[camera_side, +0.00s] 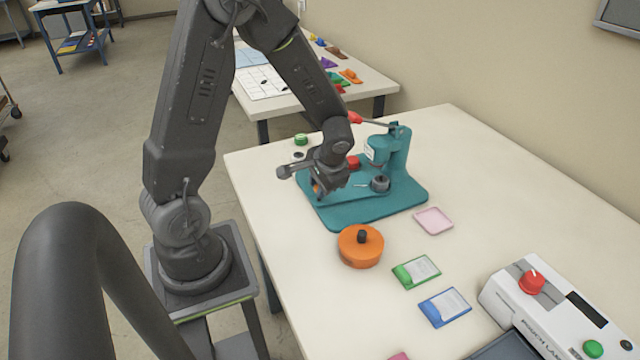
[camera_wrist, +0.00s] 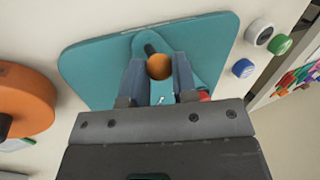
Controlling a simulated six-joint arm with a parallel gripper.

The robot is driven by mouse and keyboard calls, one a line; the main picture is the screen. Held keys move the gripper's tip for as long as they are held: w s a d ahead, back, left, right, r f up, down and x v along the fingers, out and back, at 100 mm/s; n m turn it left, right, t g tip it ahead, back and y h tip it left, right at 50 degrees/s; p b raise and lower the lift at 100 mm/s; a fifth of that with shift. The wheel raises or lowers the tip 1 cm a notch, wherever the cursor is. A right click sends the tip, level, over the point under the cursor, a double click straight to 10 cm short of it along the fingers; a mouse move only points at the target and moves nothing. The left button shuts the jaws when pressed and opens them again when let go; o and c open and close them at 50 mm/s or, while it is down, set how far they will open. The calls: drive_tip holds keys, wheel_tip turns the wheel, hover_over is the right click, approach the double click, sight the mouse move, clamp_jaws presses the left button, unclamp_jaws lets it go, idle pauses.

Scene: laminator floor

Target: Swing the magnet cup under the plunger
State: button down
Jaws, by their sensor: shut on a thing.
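The teal press (camera_side: 345,215) stands on the white table, and its base also shows in the wrist view (camera_wrist: 95,60). Its plunger head (camera_side: 378,150) is up on the column at the right, with a red-ended lever (camera_side: 355,118). A grey round cup (camera_side: 380,183) sits below the head. A red cup-like piece (camera_side: 353,161) is farther back. My gripper (camera_wrist: 159,72) is shut on an orange round piece (camera_wrist: 159,66) at a teal swing plate (camera_wrist: 203,62). Its fingers stand on either side of it. I cannot tell which piece is the magnet cup.
An orange round container (camera_side: 350,252) with a black knob stands in front of the press. A pink tray (camera_side: 434,221), green (camera_side: 416,272) and blue (camera_side: 445,307) holders and a white laminator (camera_side: 550,310) lie to the right. Small round pieces, one green (camera_side: 301,139), lie behind.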

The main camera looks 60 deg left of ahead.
drive_tip(key=shift+w+d+n+g, duration=0.3)
drive_tip(key=shift+d+n, duration=0.3)
drive_tip(key=shift+n, duration=0.25)
drive_tip(key=shift+w+d+n+g, duration=0.3)
drive_tip(key=shift+d+n, duration=0.3)
drive_tip(key=shift+n, duration=0.25)
drive_tip(key=shift+w+d+n+g+h, duration=0.3)
drive_tip(key=shift+w+d+n+h, duration=0.2)
drive_tip(key=shift+n, duration=0.4)
drive_tip(key=shift+d, duration=0.2)
drive_tip(key=c, duration=0.9)
unclamp_jaws()
drive_tip(key=v, duration=1.4)
drive_tip(key=shift+f, duration=0.1)
